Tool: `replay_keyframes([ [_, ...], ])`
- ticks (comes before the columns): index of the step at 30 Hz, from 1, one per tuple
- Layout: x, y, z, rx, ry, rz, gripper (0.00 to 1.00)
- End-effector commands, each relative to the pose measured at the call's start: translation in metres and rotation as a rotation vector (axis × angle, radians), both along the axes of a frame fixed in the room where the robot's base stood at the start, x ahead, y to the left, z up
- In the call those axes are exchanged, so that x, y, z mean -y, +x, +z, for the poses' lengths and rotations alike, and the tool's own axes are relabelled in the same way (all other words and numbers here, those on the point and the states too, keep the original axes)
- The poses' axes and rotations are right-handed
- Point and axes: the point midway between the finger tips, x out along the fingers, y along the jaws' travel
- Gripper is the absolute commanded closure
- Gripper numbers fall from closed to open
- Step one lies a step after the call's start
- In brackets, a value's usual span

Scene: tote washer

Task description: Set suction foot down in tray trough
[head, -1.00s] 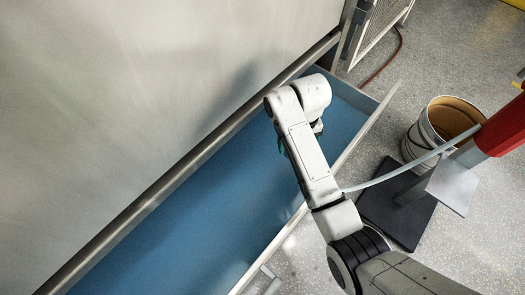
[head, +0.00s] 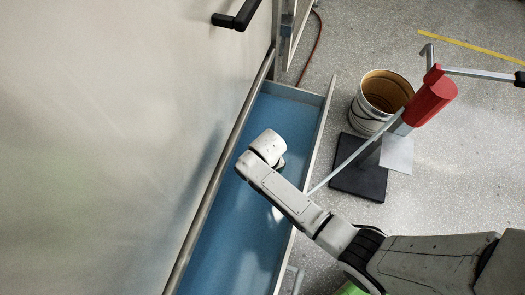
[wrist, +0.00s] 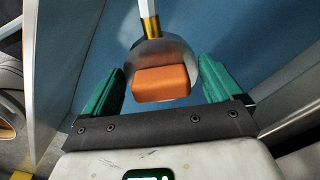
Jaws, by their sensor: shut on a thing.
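The suction foot is a round grey metal piece (wrist: 178,48) with an orange block (wrist: 162,84) on its near side, and a brass collar leads to a pale tube. My gripper (wrist: 162,66) has its green fingers on either side of the foot and is shut on it. In the head view the foot and fingertips are hidden under my arm. The tray trough (head: 226,236) is long, with a blue floor and a pale rim. My wrist is over its middle part. The wrist view shows blue behind the foot; whether the foot touches the floor cannot be told.
A thin pale tube (head: 335,173) runs from under my arm across the trough's right rim to a red-bodied stand (head: 431,97) on a dark base. An open drum (head: 380,97) stands behind. A large metal wall (head: 100,150) borders the trough on the left.

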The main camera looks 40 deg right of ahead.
Motion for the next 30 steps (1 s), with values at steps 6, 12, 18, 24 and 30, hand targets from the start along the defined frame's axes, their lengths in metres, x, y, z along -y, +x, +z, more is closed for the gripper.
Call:
replay_keyframes([
  [6, 0.000, -0.001, 0.000, 0.001, 0.000, -0.001, 0.68],
  [12, 0.000, -0.001, 0.001, 0.000, 0.000, -0.001, 0.68],
  [18, 0.000, -0.001, -0.009, 0.001, 0.000, -0.001, 0.68],
  [24, 0.000, -0.001, -0.027, 0.001, 0.000, -0.001, 0.68],
  [30, 0.000, -0.001, -0.046, 0.000, 0.000, -0.001, 0.68],
])
